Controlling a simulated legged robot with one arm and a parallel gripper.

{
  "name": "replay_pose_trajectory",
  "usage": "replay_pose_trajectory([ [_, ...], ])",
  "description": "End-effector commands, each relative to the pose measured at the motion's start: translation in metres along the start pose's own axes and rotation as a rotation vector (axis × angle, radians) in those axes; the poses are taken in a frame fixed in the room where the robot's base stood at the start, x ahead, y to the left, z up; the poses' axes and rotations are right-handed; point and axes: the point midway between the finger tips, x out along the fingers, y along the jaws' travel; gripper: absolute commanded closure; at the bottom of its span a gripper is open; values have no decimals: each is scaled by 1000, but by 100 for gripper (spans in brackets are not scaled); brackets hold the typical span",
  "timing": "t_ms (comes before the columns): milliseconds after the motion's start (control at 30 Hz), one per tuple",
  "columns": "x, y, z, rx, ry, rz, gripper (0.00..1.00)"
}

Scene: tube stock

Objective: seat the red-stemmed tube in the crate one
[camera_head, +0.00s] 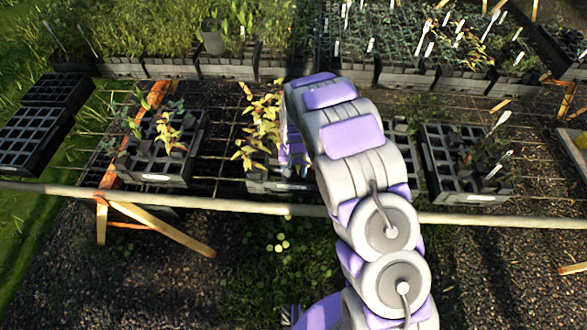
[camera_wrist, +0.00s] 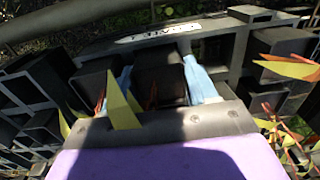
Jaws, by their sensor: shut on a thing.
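My gripper (camera_wrist: 163,78) has two pale blue fingers, shut on the sides of a black square tube (camera_wrist: 160,86) in the wrist view. Thin red stems and a yellow leaf (camera_wrist: 122,108) show in front of it, partly hidden by my gripper body. The tube is by the labelled rim of a black crate (camera_wrist: 150,37); I cannot tell whether it sits in a cell or above it. In the head view my gripper (camera_head: 291,158) is low over the middle crate (camera_head: 268,187), largely hidden by my arm. The labels are unreadable, so I cannot tell which crate is crate one.
A left crate (camera_head: 150,179) and a right crate (camera_head: 463,197) hold dark tubes and plants. A yellow-leaved plant (camera_head: 262,128) stands beside my gripper. A long pale rail (camera_head: 250,205) runs along the front. Empty black trays (camera_head: 30,135) lie at far left.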

Motion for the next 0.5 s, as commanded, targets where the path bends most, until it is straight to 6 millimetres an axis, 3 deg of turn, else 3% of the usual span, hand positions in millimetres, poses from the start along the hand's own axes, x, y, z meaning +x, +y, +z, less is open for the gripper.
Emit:
replay_pose_trajectory([
  [500,9,2,2,2,-12,3,97],
])
